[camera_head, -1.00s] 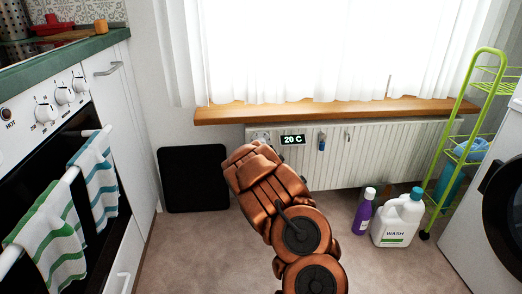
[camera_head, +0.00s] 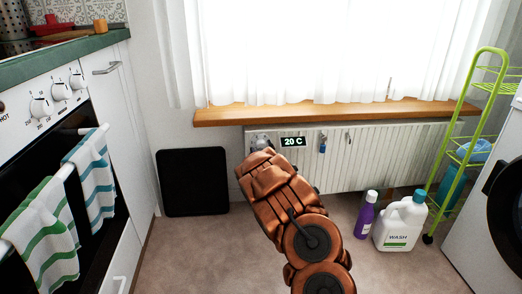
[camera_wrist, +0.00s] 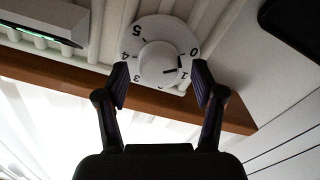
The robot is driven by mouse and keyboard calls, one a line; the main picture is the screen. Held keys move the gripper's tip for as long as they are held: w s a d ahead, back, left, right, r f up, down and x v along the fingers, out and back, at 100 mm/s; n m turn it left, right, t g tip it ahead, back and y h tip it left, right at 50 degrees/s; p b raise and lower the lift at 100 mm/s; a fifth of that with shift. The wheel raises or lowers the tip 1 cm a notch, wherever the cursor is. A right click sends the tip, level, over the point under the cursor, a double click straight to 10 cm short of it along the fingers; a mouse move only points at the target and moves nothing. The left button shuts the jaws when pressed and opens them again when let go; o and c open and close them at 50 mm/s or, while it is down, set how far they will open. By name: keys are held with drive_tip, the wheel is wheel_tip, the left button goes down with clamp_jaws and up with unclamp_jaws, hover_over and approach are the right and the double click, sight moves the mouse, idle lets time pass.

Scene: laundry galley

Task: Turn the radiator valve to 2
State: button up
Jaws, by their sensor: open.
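The radiator valve (camera_head: 260,141) is a round white knob at the left end of the radiator (camera_head: 375,155). It shows just above my copper-coloured arm in the head view. In the wrist view the valve's dial (camera_wrist: 181,34) carries black numbers, seen upside down, and a raised centre knob (camera_wrist: 158,62). A dark mark on that knob points near the 1. The 2 cannot be read clearly. My gripper (camera_wrist: 161,80) is open, with one finger on each side of the centre knob. I cannot tell whether either finger touches it. The head view hides the fingers behind my arm.
A display (camera_head: 293,141) reads 20 C beside the valve. A wooden sill (camera_head: 320,112) overhangs the radiator. A black panel (camera_head: 192,182) leans on the wall at left. A purple bottle (camera_head: 365,217) and white wash jug (camera_head: 401,225) stand on the floor at right.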

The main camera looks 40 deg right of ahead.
drive_tip(key=c, duration=1.1)
drive_tip(key=shift+r, duration=0.1)
drive_tip(key=shift+a+r+m+p, duration=0.1)
drive_tip(key=shift+m+p, duration=0.2)
drive_tip(key=shift+p, duration=0.35)
